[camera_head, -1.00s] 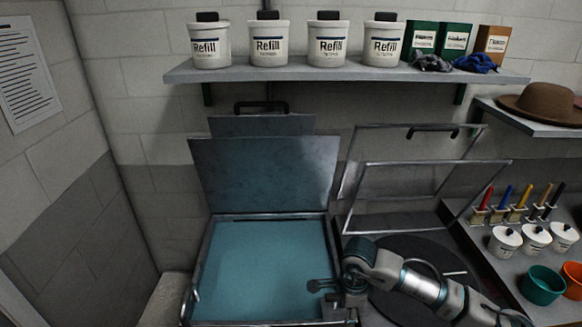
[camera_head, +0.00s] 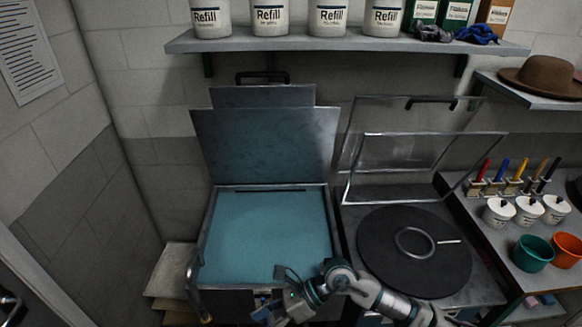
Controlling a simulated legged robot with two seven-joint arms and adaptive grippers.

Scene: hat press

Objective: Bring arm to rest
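My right arm comes in from the lower right, and its gripper (camera_head: 277,285) is low at the front edge of the left press. No object shows in the gripper, and I cannot tell how far apart its fingers are. The left press has a teal bed (camera_head: 262,235) and its grey lid (camera_head: 265,145) stands raised behind it. The right press has a round dark plate (camera_head: 405,248) with a metal ring (camera_head: 414,242) on it. Its framed clear lid (camera_head: 430,165) is raised. My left gripper is not in view.
A wall shelf (camera_head: 340,43) holds several white refill tubs (camera_head: 269,17), boxes and cloths. A brown hat (camera_head: 540,76) sits on a side shelf. The right counter has brushes, white pots (camera_head: 528,210), a green bowl (camera_head: 533,253) and an orange bowl (camera_head: 567,249).

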